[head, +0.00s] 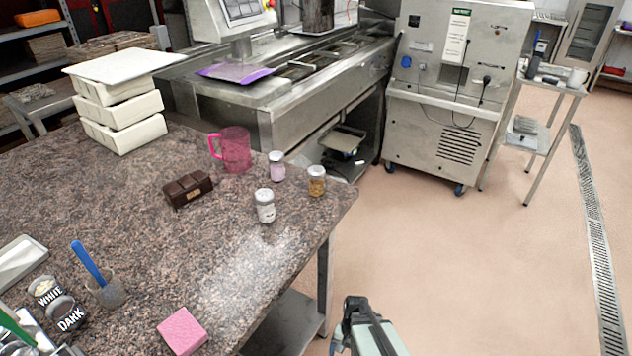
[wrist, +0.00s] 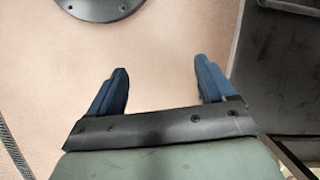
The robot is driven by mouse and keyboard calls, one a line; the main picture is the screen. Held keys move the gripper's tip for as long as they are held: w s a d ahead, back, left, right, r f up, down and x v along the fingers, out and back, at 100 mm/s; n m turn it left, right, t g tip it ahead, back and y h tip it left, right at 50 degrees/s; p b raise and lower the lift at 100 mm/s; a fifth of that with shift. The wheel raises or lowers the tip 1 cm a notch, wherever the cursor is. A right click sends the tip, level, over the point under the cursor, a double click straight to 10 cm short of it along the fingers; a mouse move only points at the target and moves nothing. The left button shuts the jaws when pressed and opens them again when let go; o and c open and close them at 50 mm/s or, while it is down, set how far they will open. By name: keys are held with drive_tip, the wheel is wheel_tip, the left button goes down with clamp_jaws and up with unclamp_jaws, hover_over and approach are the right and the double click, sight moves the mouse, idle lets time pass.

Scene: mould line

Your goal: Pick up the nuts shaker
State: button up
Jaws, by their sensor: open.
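Three small shakers with grey lids stand upright near the right corner of the speckled stone table (head: 130,220). The one with golden-brown bits (head: 317,183) looks like the nuts shaker and stands closest to the right edge. A shaker with pinkish contents (head: 277,168) is to its left and behind, and a whitish one (head: 265,208) is to its left and in front. My gripper (wrist: 162,70) is open and empty over the floor in the wrist view. My arm's end shows at the bottom of the head view, off the table's right side, well apart from the shakers.
A pink jug (head: 235,150) and a dark chocolate block (head: 188,190) stand left of the shakers. A pink sponge (head: 183,331) lies at the front edge. A cup with a blue spatula (head: 106,290) stands front left. Stacked white moulds (head: 122,115) are behind. The table front of the shakers is clear.

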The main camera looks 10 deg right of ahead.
drive_tip(key=w+d+r+m+t, duration=0.35)
drive_tip(key=w+d+r, duration=0.35)
drive_tip(key=w+d, duration=0.3)
drive_tip(key=w+d+r+m+t, duration=0.3)
drive_tip(key=w+d+r+m, duration=0.2)
drive_tip(key=w+d+r, duration=0.45)
drive_tip(key=w+d+r+m+t+h, duration=0.15)
drive_tip(key=w+d+r+m, duration=0.3)
drive_tip(key=d+r, duration=0.55)
drive_tip(key=w+d+r+m+t, duration=0.3)
drive_tip(key=w+d+r, duration=0.4)
drive_tip(key=r, duration=0.6)
wheel_tip(320, 180, up, 20)
drive_tip(key=r+m+g+y, duration=0.1)
drive_tip(key=m+g+y, duration=0.2)
drive_tip(key=m+g, duration=0.15)
hover_over(320, 169)
drive_tip(key=s+d, duration=0.2)
drive_tip(key=shift+g, duration=0.25)
drive_tip(key=x, duration=0.8)
drive_tip(key=shift+d+f, duration=0.15)
drive_tip(key=shift+f, duration=0.15)
drive_tip(key=shift+x, duration=2.65)
drive_tip(key=shift+s, duration=0.2)
